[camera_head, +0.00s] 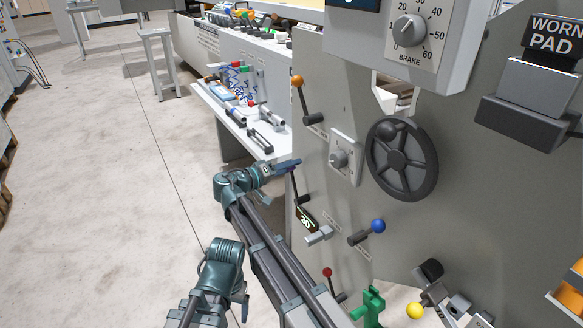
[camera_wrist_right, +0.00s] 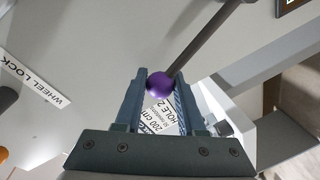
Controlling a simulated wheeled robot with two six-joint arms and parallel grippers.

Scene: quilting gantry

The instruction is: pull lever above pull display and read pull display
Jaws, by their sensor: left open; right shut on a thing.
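The lever (camera_head: 295,184) with a purple knob (camera_wrist_right: 159,85) stands on the grey machine panel, above a small dark display (camera_head: 306,218) with pale digits too small to read surely. My right gripper (camera_head: 288,166) is at the lever's upper end. In the right wrist view its two fingers (camera_wrist_right: 160,92) are shut around the purple knob, and the grey shaft (camera_wrist_right: 205,42) runs to the upper right. A dark edge at that view's top right corner may be the display. My left gripper (camera_head: 243,305) is low in the head view, away from the panel, its jaws barely visible.
A handwheel (camera_head: 401,159), a dial plate (camera_head: 344,158), an orange-knobbed lever (camera_head: 306,101), a blue-knobbed lever (camera_head: 369,233) and a red-knobbed lever (camera_head: 331,284) stick out nearby. A white shelf with tools (camera_head: 226,112) is behind. The floor (camera_head: 90,190) at left is clear.

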